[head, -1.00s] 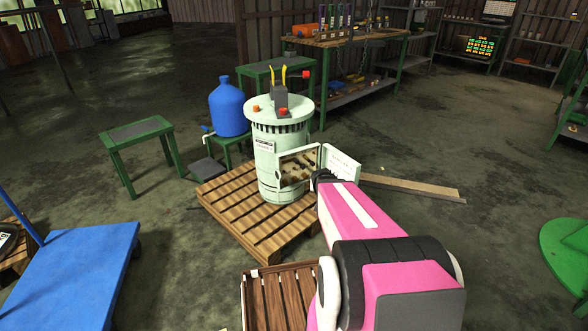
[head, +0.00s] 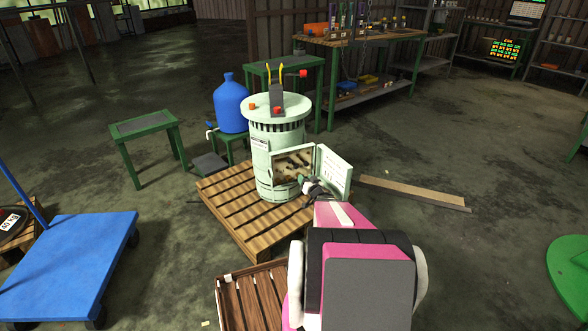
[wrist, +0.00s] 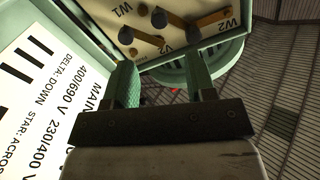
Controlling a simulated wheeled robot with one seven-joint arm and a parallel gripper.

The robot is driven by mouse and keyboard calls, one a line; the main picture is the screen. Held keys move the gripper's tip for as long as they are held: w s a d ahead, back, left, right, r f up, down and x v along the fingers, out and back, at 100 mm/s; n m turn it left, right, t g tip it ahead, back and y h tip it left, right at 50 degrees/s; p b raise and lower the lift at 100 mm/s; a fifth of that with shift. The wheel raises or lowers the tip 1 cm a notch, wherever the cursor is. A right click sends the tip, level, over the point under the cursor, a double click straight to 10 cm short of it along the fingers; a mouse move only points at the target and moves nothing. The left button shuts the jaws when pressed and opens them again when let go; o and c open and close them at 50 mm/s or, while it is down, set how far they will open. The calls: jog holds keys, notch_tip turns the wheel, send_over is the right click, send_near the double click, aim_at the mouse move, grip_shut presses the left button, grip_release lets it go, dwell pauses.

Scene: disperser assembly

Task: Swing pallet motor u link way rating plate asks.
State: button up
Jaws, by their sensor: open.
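The pale green motor (head: 277,165) stands upright on a wooden pallet (head: 240,222). Its terminal box (head: 292,163) is open, with the door (head: 333,171) out to the right. A small white plate (head: 260,144) on the motor's side is too small to read. My gripper (head: 313,188) is at the box opening, near the door. In the wrist view my gripper (wrist: 161,85) is open, with nothing visible between its green fingers. Brass links (wrist: 178,20) and dark posts (wrist: 159,17) show beyond it, by marks W1 and W2. The door's label (wrist: 45,95) reads 400/690 V, 230/400 V, delta down, star across.
A blue cart (head: 70,262) stands at left and a brown slatted crate (head: 245,298) in front. Green stools (head: 145,127), a blue jug (head: 230,105) and a workbench (head: 365,42) lie behind. A plank (head: 415,193) lies right of the pallet. Floor beyond it is clear.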

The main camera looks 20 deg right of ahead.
aim_at(297, 167)
jog(key=w, duration=1)
jog(key=shift+w+a, duration=0.25)
jog(key=shift+a, duration=0.15)
grip_shut()
